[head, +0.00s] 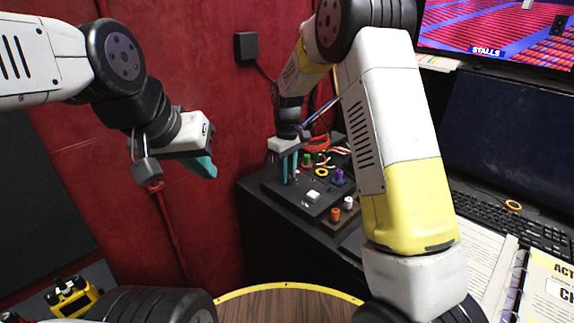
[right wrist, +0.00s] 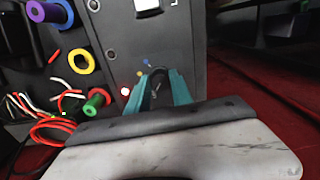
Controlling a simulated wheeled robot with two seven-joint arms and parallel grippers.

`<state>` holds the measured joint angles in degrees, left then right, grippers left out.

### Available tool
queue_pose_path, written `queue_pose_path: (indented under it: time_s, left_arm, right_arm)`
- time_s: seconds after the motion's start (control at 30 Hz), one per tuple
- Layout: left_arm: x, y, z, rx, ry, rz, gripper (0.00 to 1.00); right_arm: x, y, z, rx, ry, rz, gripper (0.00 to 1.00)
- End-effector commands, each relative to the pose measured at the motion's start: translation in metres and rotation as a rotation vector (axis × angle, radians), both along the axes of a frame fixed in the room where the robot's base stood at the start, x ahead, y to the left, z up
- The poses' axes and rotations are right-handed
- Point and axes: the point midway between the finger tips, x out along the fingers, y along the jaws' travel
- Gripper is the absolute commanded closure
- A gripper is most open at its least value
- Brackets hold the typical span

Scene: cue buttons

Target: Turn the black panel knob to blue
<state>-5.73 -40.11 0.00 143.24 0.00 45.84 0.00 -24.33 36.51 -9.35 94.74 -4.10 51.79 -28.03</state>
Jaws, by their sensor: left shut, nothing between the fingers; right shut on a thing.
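The black panel (head: 272,190) lies on the dark desk in the head view and fills the middle of the right wrist view (right wrist: 185,55). My right gripper (head: 289,180) points down at its left part. In the right wrist view, its teal fingers (right wrist: 160,88) are shut on the black knob (right wrist: 158,80), which they partly hide. Near the knob are a blue dot (right wrist: 147,62), an orange dot (right wrist: 140,74) and a whitish-red dot (right wrist: 125,91). I cannot tell which dot the knob points at. My left gripper (head: 204,168) is shut and empty, away from the panel.
A white button (head: 313,195) sits on the panel. Purple (head: 338,177), orange (head: 335,214) and green (head: 307,160) posts, a yellow ring (head: 322,172) and red wires (head: 316,143) are close by. A red wall (head: 225,110) stands behind.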

Motion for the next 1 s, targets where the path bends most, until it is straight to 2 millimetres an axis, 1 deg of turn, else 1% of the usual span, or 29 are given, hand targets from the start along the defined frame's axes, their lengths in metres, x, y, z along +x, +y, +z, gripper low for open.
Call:
queue_pose_path:
  time_s: [0.27,1.0]
  left_arm:
    - [0.0000,0.0000,0.0000,0.000,0.000,0.000,1.00]
    - [0.0000,0.0000,0.0000,0.000,0.000,0.000,1.00]
  right_arm:
    - [-0.0002,-0.0005,0.0002,-0.001,0.000,-0.227,1.00]
    - [-0.0009,0.0015,0.0001,-0.001,0.000,-0.931,1.00]
